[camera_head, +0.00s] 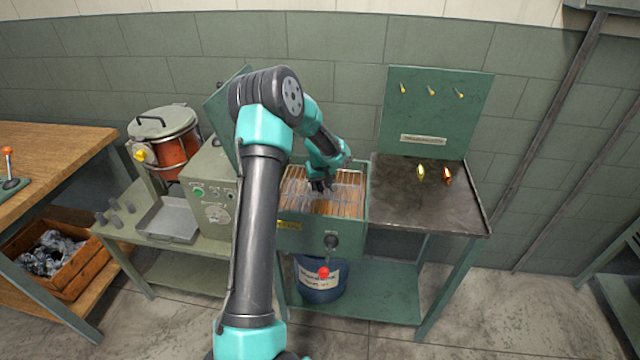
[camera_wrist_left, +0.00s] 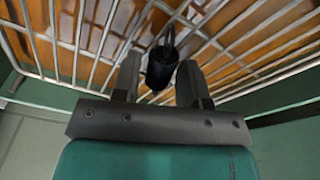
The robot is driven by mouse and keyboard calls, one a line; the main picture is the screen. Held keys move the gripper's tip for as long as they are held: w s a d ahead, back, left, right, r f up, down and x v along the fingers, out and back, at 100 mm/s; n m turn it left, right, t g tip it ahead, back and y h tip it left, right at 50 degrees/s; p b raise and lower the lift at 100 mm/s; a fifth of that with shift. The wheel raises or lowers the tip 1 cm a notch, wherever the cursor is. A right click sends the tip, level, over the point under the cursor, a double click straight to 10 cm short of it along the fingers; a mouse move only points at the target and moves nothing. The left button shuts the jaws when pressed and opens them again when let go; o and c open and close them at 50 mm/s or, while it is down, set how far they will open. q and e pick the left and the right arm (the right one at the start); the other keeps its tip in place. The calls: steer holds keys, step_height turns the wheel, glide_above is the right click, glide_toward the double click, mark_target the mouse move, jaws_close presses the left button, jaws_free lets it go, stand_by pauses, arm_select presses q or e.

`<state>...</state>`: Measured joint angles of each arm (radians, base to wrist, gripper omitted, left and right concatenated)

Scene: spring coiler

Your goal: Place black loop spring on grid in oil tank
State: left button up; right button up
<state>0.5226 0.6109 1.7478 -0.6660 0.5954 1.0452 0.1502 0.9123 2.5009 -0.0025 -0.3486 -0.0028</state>
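The oil tank (camera_head: 300,242) is a green box with a wire grid (camera_head: 349,200) over orange-brown oil. My left gripper (camera_head: 319,186) is down inside the tank, just above the grid. In the left wrist view the black loop spring (camera_wrist_left: 161,68) is a small dark coil with a loop at its far end. It lies over the grid (camera_wrist_left: 85,30), between and slightly past the two fingertips. My left gripper (camera_wrist_left: 158,78) is open, with a gap visible between the left finger and the spring. The spring cannot be made out in the head view. My right gripper is not in view.
A dark metal table (camera_head: 405,205) right of the tank holds a yellow spring (camera_head: 421,172) and a copper spring (camera_head: 447,176). A green hook board (camera_head: 435,110) stands behind it. A grey control box (camera_head: 212,205) and metal tray (camera_head: 170,222) are left of the tank.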

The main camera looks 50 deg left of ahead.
mark_target(321, 186)
arm_select(q)
steer(key=shift+o, duration=1)
steer(key=shift+r, duration=0.1)
step_height(321, 186, up, 12)
steer(key=d, duration=0.1)
steer(key=shift+s+d, duration=0.15)
steer(key=shift+s, duration=0.2)
